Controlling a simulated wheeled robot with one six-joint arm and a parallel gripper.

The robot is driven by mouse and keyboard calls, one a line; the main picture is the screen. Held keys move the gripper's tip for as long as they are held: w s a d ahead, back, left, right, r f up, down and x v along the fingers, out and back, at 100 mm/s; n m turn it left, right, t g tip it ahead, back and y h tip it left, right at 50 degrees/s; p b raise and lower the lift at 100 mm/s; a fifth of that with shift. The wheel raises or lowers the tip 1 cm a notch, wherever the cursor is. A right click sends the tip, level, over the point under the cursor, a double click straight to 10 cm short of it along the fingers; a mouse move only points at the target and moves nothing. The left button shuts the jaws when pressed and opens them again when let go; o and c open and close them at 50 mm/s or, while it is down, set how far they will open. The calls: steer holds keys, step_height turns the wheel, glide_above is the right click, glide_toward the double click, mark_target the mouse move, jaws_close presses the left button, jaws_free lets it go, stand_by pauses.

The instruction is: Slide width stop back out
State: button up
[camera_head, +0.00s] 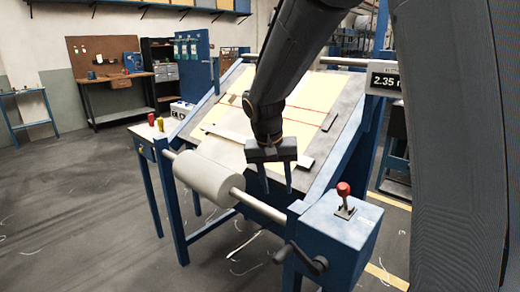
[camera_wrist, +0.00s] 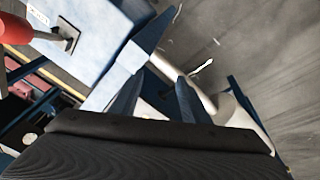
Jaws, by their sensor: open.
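The loom's sloped table carries yellowish cloth (camera_head: 226,118) with red lines across it. A pale flat bar (camera_head: 228,134) lies across the cloth, left of my arm. Small dark pieces sit at the right edge of the table, one low (camera_head: 305,163) and one higher (camera_head: 329,122). I cannot tell which of these is the width stop. My gripper (camera_head: 277,190) points down, open and empty, in front of the table's lower edge, near the roller shaft. In the wrist view, the open fingers (camera_wrist: 160,72) have nothing between them.
A pale roller (camera_head: 204,178) on a metal shaft runs along the front. A blue box (camera_head: 338,228) with a red-knobbed lever (camera_head: 343,190) and dark crank (camera_head: 305,260) stands at the right. A display (camera_head: 385,80) reads 2.35. Open floor lies to the left.

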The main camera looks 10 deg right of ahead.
steer(key=w+a+r+m+t+h+b, duration=0.1)
steer(key=w+r+m+h+b, duration=0.15)
steer(key=w, duration=0.65)
steer(key=w+a+r+m+t+h+b, duration=0.15)
steer(key=w+m, duration=0.25)
steer(key=w, duration=0.4)
steer(key=w+a+r+m+h+b, duration=0.1)
steer(key=w+r+m+h+b, duration=0.15)
steer(key=w, duration=0.65)
steer(key=shift+m+t+y, duration=0.25)
steer(key=shift+m+y, duration=0.15)
steer(key=shift+y, duration=0.15)
steer(key=x, duration=0.6)
steer(key=shift+s+d, duration=0.15)
steer(key=shift+d, duration=0.05)
jaws_close()
